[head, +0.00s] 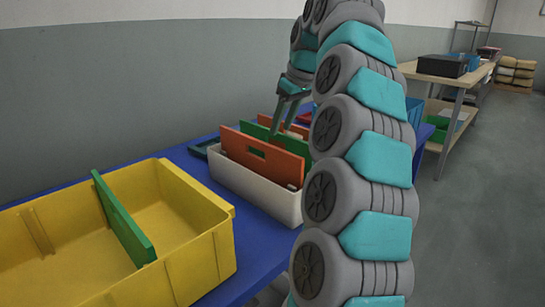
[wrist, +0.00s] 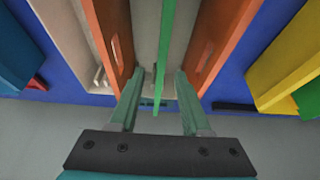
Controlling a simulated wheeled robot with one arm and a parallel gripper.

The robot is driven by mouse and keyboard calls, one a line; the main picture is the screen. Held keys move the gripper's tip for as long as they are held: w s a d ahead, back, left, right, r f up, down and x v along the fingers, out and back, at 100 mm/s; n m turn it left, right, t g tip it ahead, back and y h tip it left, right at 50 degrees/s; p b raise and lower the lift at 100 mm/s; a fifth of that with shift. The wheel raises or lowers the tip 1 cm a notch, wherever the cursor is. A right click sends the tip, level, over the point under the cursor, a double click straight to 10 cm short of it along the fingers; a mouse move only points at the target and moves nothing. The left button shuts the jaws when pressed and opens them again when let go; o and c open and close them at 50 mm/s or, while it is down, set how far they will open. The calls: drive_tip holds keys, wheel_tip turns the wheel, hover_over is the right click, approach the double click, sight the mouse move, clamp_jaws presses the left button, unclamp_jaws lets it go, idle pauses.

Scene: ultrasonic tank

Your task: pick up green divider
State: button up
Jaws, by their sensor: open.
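A thin green divider (wrist: 164,50) stands upright on edge between two orange dividers in the wrist view. In the head view this green divider (head: 291,144) shows behind the front orange divider (head: 255,155), in a white bin (head: 253,190). My gripper (wrist: 156,92) is open, pointing down, with one finger on each side of the green divider's edge; I cannot tell whether either finger touches it. In the head view my gripper (head: 283,131) is over the bin's dividers, and my arm hides the bin's right part. Another green divider (head: 124,220) stands across a yellow crate.
The yellow crate (head: 208,262) stands left of the white bin on a blue tabletop (head: 262,245). The orange dividers (wrist: 108,35) (wrist: 222,42) leave narrow room beside my fingers. A workbench (head: 445,75) with boxes stands farther back right, with open floor before it.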

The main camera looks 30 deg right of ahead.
sight(275, 138)
drive_tip(key=shift+p+x, duration=0.35)
drive_tip(key=shift+x, duration=3.05)
drive_tip(key=shift+w+a, duration=0.1)
clamp_jaws()
